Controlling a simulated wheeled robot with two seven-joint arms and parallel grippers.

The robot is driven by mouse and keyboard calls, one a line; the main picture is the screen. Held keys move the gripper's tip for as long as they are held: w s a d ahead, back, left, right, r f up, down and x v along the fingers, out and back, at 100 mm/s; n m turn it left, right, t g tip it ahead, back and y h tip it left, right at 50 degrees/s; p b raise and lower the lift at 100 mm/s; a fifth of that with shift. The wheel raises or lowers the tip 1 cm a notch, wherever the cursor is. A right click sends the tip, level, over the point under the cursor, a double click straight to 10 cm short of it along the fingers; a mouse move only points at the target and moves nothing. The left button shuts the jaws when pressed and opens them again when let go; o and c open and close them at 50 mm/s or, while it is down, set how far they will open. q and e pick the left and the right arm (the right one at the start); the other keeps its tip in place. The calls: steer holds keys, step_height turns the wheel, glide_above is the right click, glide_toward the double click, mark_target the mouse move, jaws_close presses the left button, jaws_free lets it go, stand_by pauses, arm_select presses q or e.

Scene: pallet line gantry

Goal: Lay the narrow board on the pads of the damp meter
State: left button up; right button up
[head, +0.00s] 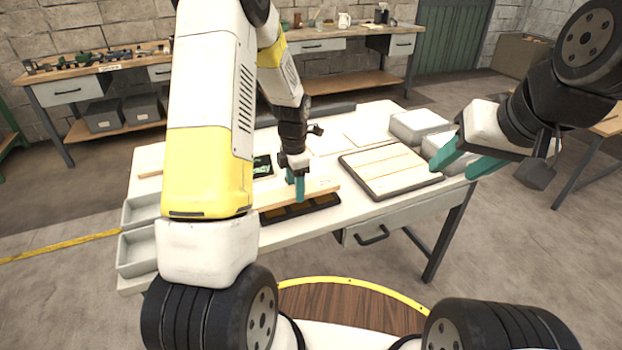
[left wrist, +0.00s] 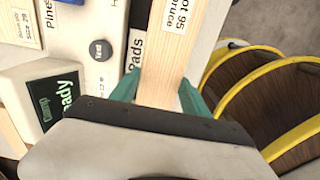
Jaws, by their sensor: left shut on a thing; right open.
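The narrow board (head: 320,187) is a pale wooden strip near the front edge of the white table. My left gripper (head: 299,194) is shut on it from above. In the left wrist view the board (left wrist: 163,62) runs between the teal fingers and bears a label ending "ot 95" and "ruce". The damp meter (left wrist: 85,45) is beside it, with a lit screen (left wrist: 57,103) reading "ready", a round button and the word "Pads". Dark pads (head: 318,205) show just in front of the board. I cannot tell whether it touches them. My right gripper (head: 455,170) is open and empty.
A dark-rimmed tray (head: 416,184) with pale boards lies to the right on the table. Grey bins stand at the table's right (head: 418,122) and left (head: 135,256) ends. A drawer handle (head: 372,235) juts from the table front.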

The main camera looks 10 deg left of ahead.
arm_select(q)
steer(key=shift+w+d, duration=0.35)
steer(key=shift+d, duration=0.1)
steer(key=shift+w+d+f, duration=0.1)
steer(key=shift+d+f, duration=0.05)
steer(key=shift+f, duration=0.75)
steer(key=shift+w+d+f, duration=0.1)
steer(key=shift+d+f, duration=0.05)
steer(key=shift+f, duration=0.75)
steer(key=shift+f, duration=0.15)
steer(key=o, duration=1.5)
